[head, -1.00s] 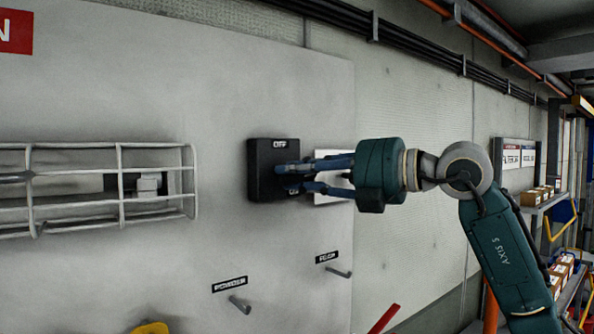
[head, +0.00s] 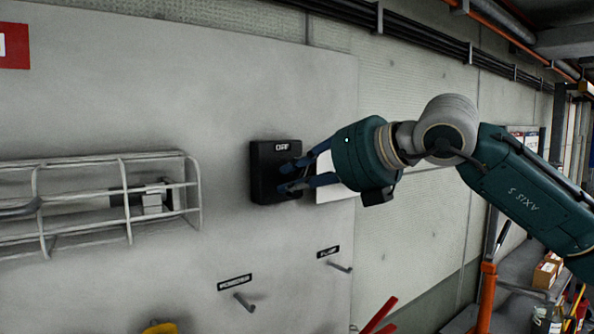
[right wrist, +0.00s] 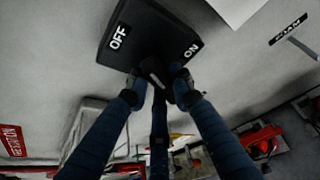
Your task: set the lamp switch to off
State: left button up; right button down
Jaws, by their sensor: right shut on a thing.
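The lamp switch is a black box (head: 262,172) on the pale wall panel. An OFF label shows at its top in the head view. In the right wrist view the switch box (right wrist: 150,32) carries OFF at left and ON at right. My right gripper (head: 291,177) is at the front of the box, fingers angled down to the left. In the right wrist view its fingertips (right wrist: 157,88) are shut on the dark switch knob (right wrist: 153,70), which they partly hide. I cannot tell exactly where the knob points. My left gripper is not in view.
A white wire rack (head: 122,190) sticks out from the panel at left. A white sheet (head: 335,188) is beside the switch, behind my gripper. Labelled hooks (head: 243,302) stick out below. Shelves with boxes (head: 547,270) stand at far right.

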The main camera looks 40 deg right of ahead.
jog(key=shift+a+f+n+h, duration=0.1)
jog(key=shift+f+n+h, duration=0.1)
jog(key=shift+n+h, duration=0.7)
jog(key=shift+n+g+h+b, duration=0.3)
jog(key=shift+n+b, duration=0.15)
jog(key=shift+n, duration=0.35)
jog(key=c, duration=1.5)
grip_release()
jog(key=shift+r, duration=0.1)
jog(key=v, duration=1.2)
jog(key=shift+a, duration=0.1)
